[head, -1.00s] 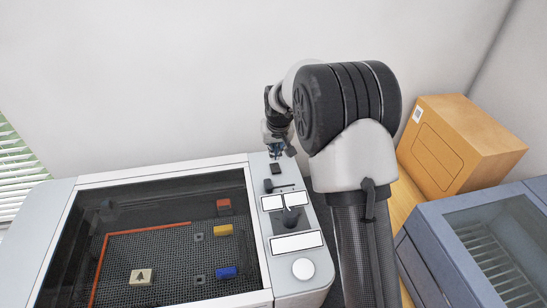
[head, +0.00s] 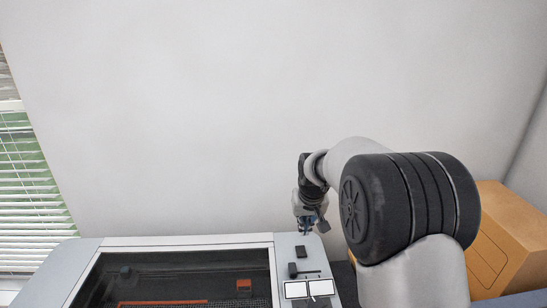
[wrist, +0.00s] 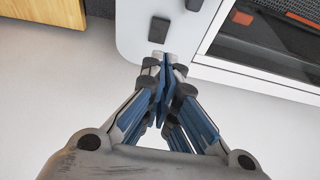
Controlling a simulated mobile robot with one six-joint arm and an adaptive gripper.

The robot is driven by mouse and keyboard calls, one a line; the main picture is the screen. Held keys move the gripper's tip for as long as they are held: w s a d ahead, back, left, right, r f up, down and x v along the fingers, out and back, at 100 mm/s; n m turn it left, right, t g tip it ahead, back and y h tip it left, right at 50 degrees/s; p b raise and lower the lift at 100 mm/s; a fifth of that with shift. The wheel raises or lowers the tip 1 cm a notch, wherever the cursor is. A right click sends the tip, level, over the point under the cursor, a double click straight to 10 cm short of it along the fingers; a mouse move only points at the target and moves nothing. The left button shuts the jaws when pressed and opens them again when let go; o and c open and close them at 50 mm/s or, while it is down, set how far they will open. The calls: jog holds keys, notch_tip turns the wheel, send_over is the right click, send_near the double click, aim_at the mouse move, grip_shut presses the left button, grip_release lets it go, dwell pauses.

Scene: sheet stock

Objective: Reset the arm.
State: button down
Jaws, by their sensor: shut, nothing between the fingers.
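My gripper (head: 309,226) is at the end of my arm, over the back of the machine's right-hand control panel. The wrist view shows its blue fingers (wrist: 161,66) closed together with nothing between them. The fingertips are near the rounded corner of the white panel, close to a dark block (wrist: 159,29) on it. I cannot tell the exact gap between the fingertips and the panel.
The machine with a dark glass lid (head: 180,262) stands in front; a red block (head: 243,284) shows through it. The panel carries a dark slider knob (head: 293,270) and white labels (head: 308,289). A cardboard box (head: 505,240) is at right, window blinds (head: 30,185) at left.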

jog(key=s+r+b, duration=0.3)
jog(key=s, duration=0.6)
jog(key=s+r+b, duration=0.3)
jog(key=s, duration=0.6)
jog(key=s+f+b, duration=0.3)
jog(key=s+f, duration=0.1)
jog(key=s, duration=0.6)
jog(key=s+f+b, duration=0.4)
jog(key=s, duration=0.7)
jog(key=shift+d+f+t, duration=0.15)
jog(key=shift+d+t, duration=0.05)
jog(key=shift+t, duration=0.2)
jog(key=shift+s+a, duration=0.1)
